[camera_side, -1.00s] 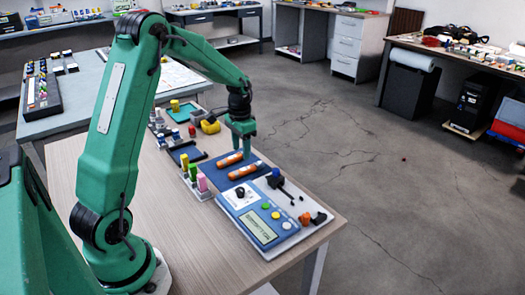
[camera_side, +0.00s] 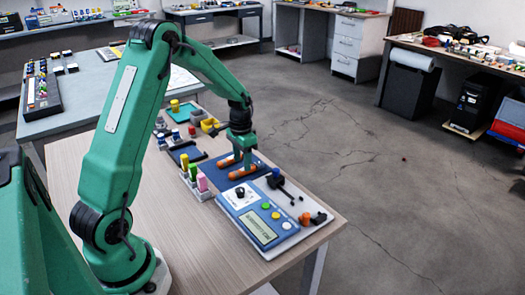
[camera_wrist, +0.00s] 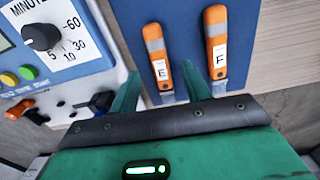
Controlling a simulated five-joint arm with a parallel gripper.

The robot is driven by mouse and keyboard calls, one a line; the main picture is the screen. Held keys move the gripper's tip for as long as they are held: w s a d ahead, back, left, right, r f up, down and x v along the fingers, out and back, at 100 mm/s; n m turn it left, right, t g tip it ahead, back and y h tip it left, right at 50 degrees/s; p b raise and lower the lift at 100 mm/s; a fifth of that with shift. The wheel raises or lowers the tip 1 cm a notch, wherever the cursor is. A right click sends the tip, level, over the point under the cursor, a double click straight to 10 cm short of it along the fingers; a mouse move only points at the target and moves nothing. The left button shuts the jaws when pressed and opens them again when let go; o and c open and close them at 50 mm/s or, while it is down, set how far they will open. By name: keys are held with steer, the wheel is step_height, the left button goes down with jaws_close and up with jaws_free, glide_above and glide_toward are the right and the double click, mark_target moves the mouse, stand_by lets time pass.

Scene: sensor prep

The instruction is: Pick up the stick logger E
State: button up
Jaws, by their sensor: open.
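Stick logger E (camera_wrist: 155,45) is an orange stick with a grey band and a white E label. It lies on a blue mat (camera_wrist: 183,12). In the wrist view its labelled end is between the two green fingers of my gripper (camera_wrist: 160,85), which is open. Stick logger F (camera_wrist: 216,40), a like stick with an F label, lies just right of it, outside the right finger. In the side view my gripper (camera_side: 241,157) is low over the two sticks. E (camera_side: 242,173) is the one nearer the timer, and the fingers partly hide the sticks.
A blue and white timer (camera_side: 262,222) stands close beside the mat, with a dark knob (camera_wrist: 40,37). White holders with yellow, green and pink pieces (camera_side: 202,183) stand left of the mat in the side view. Bare wood is left of these.

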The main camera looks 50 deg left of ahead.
steer(key=shift+f, duration=1.6)
jaws_close()
